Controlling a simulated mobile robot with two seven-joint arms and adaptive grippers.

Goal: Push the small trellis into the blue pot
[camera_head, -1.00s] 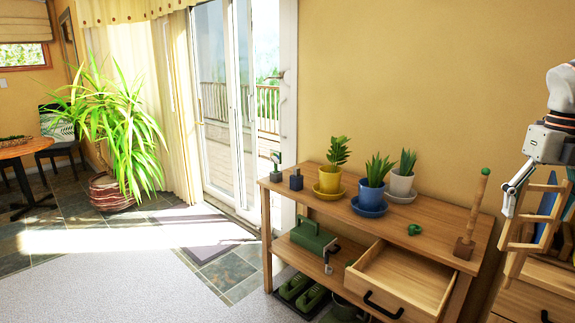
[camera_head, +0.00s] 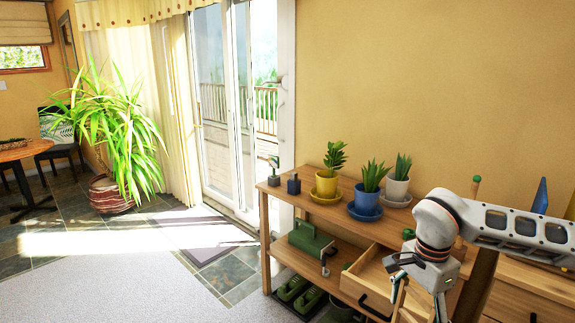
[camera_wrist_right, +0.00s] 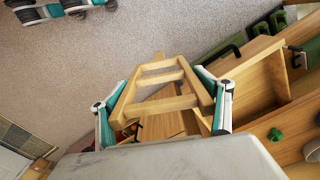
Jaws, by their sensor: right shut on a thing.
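The blue pot (camera_head: 367,197) stands upright on a blue saucer (camera_head: 352,212) on the bench top, with a spiky green plant in it. The small trellis (camera_wrist_right: 160,79), a light wooden ladder shape, is between the fingers of my right gripper (camera_wrist_right: 163,105). My right gripper is shut on it. In the head view the right gripper (camera_head: 418,290) is in front of the bench's right part, low and right of the blue pot. Only a bit of the trellis shows there, below the gripper. The trellis is apart from the pot.
A yellow pot (camera_head: 327,184) and a white pot (camera_head: 397,188) stand on either side of the blue pot. The wooden bench (camera_head: 331,213) has an open drawer (camera_head: 368,274) jutting out near my right arm. A green box (camera_head: 310,239) sits on the lower shelf.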

